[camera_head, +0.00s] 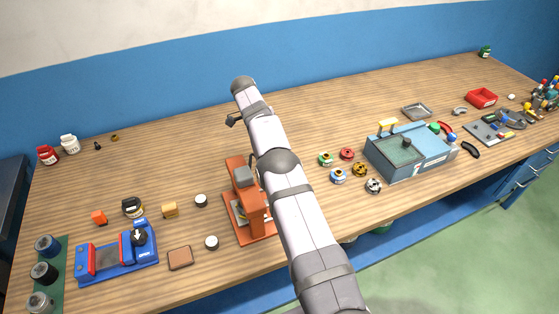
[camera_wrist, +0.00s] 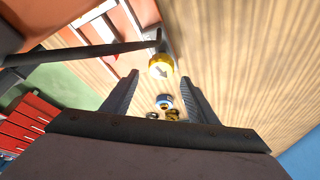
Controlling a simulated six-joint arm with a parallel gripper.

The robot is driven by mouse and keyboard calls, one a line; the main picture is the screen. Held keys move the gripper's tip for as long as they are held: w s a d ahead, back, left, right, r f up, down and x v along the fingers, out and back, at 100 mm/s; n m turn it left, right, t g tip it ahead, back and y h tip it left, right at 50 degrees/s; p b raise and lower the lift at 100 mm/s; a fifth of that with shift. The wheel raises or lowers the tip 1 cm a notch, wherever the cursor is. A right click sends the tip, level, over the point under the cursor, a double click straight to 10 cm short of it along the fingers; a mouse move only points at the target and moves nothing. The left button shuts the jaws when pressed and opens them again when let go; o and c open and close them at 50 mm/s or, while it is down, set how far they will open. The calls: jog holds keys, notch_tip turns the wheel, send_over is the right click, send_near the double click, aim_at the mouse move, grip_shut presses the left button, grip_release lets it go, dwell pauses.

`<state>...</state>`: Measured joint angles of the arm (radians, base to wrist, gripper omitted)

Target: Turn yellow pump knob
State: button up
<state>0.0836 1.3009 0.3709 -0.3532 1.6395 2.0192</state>
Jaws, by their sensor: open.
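A yellow round knob (camera_wrist: 160,67) with a dark arrow on its face shows in the wrist view, at the edge of an orange machine (camera_wrist: 122,28). In the head view the orange machine (camera_head: 238,215) stands left of my arm, and I cannot make out the knob there; my arm may cover it. In the wrist view my gripper (camera_wrist: 160,80) is open and empty, its two dark fingers apart. The knob appears just past the fingertips, between their lines. I cannot tell the distance to it. In the head view the gripper is mostly hidden by my arm.
Several coloured round parts (camera_head: 360,169) lie right of my arm, beside a blue-grey machine (camera_head: 421,157). A blue vise-like device (camera_head: 118,252) and small loose blocks lie at the left. The table (camera_head: 180,150) is clear behind the orange machine.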

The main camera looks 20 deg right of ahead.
notch_tip(320, 180, up, 7)
jog(key=p, duration=0.5)
jog(key=shift+r+p, duration=0.15)
jog(key=shift+p, duration=0.25)
